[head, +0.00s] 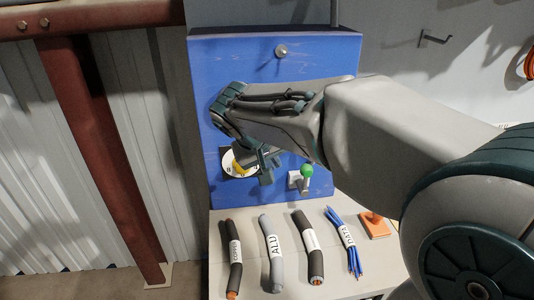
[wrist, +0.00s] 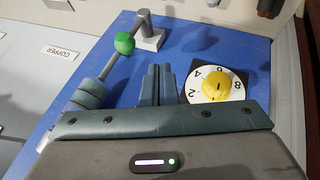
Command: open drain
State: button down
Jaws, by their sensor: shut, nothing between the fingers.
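A small lever with a green ball knob (head: 306,171) sits on a pale bracket low on the blue panel, right of a dial; nothing legible marks it as a drain. The green ball (wrist: 124,43) also shows at the upper left of the wrist view. The dial has a yellow knob (wrist: 215,85) on a numbered white face; in the head view my gripper partly covers the dial (head: 230,163). My gripper (head: 268,176) is shut and empty in front of the panel, between dial and lever. Its fingertips (wrist: 158,70) show together in the wrist view, apart from the ball.
The blue panel (head: 340,60) carries a round silver knob (head: 281,51) near its top. Below it, a pale table (head: 225,285) holds several labelled cable pieces and an orange-based block (head: 374,225). A rust-red post (head: 100,140) stands at left. My arm fills the right side.

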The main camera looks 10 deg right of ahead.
jog(key=w+d+f, duration=0.3)
jog(key=d+f, duration=0.2)
jog(key=shift+d, duration=0.3)
